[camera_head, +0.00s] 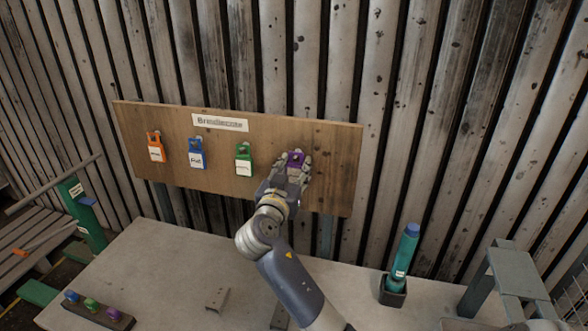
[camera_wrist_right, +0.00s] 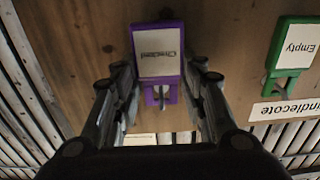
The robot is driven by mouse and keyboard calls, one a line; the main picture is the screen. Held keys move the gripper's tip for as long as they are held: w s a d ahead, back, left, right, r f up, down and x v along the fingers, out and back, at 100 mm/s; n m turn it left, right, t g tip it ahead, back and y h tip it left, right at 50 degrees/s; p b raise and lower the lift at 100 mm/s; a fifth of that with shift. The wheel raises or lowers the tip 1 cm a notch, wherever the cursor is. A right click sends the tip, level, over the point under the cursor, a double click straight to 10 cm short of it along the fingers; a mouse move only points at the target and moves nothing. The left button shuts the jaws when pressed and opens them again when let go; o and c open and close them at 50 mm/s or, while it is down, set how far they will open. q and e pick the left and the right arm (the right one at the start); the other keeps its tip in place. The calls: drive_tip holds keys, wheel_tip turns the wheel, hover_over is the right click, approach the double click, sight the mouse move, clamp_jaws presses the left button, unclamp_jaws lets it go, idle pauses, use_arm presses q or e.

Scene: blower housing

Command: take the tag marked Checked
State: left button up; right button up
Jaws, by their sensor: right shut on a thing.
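The purple tag (camera_head: 295,158) is at the right part of the wooden board (camera_head: 337,180). In the right wrist view the purple tag (camera_wrist_right: 158,55) shows a white label reading "Checked", upside down. My right gripper (camera_head: 294,168) is at the board with its fingers on either side of the tag. My left gripper is not in view.
The board also holds a green tag (camera_head: 243,160) reading "Empty" in the wrist view, a blue tag (camera_head: 196,154) and an orange tag (camera_head: 155,147). A teal bottle-like object (camera_head: 405,252) stands in a dark holder on the table (camera_head: 180,260). A corrugated wall stands behind.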

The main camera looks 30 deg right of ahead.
drive_tip(key=shift+r, duration=0.1)
drive_tip(key=shift+r, duration=0.5)
drive_tip(key=b+v, duration=0.1)
drive_tip(key=v, duration=0.5)
idle(0.5)
